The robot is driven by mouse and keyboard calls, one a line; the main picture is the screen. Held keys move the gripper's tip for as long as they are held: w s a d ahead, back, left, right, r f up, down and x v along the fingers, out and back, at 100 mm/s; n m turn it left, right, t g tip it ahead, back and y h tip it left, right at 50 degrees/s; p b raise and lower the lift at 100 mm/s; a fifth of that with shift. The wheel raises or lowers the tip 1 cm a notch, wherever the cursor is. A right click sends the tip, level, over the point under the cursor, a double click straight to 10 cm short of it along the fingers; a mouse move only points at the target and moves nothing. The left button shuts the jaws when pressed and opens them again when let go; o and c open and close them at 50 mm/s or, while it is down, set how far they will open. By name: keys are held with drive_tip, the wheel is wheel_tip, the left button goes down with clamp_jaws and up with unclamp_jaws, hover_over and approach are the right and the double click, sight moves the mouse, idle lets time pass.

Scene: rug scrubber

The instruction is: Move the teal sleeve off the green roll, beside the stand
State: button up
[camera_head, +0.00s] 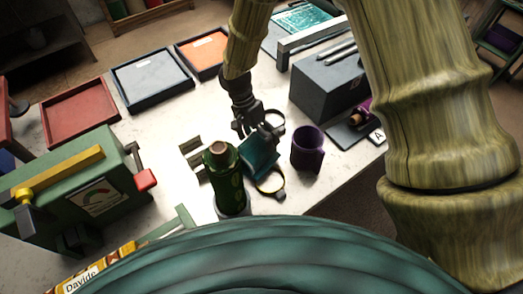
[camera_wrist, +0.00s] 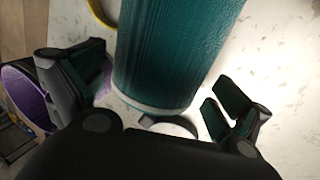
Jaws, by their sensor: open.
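The teal sleeve (camera_head: 261,158) is beside the dark green roll (camera_head: 224,185), on its right, and looks tilted in the head view. I cannot tell whether the two touch. My gripper (camera_head: 258,127) is at the sleeve's upper end. In the wrist view the ribbed teal sleeve (camera_wrist: 172,50) shows between the open fingers of my gripper (camera_wrist: 158,98), with a clear gap at the right finger. Its near end is above a pale round rim.
A grey bracket (camera_head: 191,150) is left of the roll. A green box with a yellow bar (camera_head: 70,195) is far left.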

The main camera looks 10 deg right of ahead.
drive_tip(key=shift+x, duration=1)
drive_tip(key=c, duration=1)
drive_tip(key=shift+c, duration=0.3)
drive_tip(key=shift+r, duration=0.15)
drive_tip(key=shift+r+b, duration=1.3)
drive_tip(key=shift+r, duration=3.6)
